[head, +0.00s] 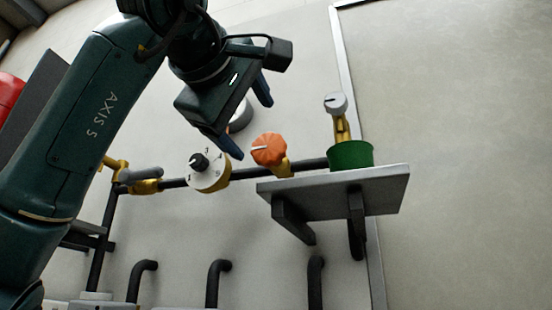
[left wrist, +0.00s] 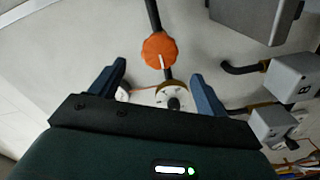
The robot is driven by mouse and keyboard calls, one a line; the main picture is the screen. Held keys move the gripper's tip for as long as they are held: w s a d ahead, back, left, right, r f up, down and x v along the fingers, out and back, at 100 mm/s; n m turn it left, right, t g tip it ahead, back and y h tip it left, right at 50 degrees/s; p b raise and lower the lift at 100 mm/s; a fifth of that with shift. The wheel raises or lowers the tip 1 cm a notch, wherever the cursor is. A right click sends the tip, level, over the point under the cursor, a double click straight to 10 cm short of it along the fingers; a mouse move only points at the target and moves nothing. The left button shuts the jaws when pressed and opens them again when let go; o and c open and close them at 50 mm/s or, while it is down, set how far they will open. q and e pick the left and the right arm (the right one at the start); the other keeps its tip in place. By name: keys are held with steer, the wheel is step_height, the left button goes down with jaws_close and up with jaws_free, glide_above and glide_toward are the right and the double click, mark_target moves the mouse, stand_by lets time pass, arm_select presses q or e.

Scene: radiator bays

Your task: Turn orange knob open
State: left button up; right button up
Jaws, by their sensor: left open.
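The orange knob (head: 268,149) is a lobed knob on a yellow valve body on the dark horizontal pipe. Its pale pointer line points left in the head view. In the left wrist view the knob (left wrist: 159,50) is ahead, between and beyond the fingers, with its line pointing down. My left gripper (head: 245,118) is open and empty, up and to the left of the knob in the head view. Its two blue fingers also show in the left wrist view (left wrist: 160,72); they appear apart from the knob. My right gripper is in neither view.
A white dial with a black knob (head: 207,170) is left of the orange knob. A grey shelf (head: 390,185) juts out at right, bearing a green pot (head: 350,157). A grey-capped valve (head: 335,104) rises behind the pot. Bent black pipes (head: 217,275) stand below.

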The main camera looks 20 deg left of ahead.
mark_target(267, 146)
arm_select(q)
steer(key=w+p, duration=0.1)
steer(key=w, duration=0.4)
steer(key=w+p, duration=0.1)
steer(key=w, duration=0.3)
steer(key=shift+w+d+r+p, duration=0.1)
steer(key=shift+w+d+p, duration=0.1)
steer(key=shift+w+p, duration=0.15)
steer(key=shift+w, duration=0.85)
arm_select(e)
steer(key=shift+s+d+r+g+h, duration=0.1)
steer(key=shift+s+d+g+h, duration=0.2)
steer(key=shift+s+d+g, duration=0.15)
arm_select(q)
steer(key=shift+s, duration=0.1)
steer(key=shift+c, duration=0.2)
steer(key=c, duration=1)
steer(key=shift+o, duration=0.2)
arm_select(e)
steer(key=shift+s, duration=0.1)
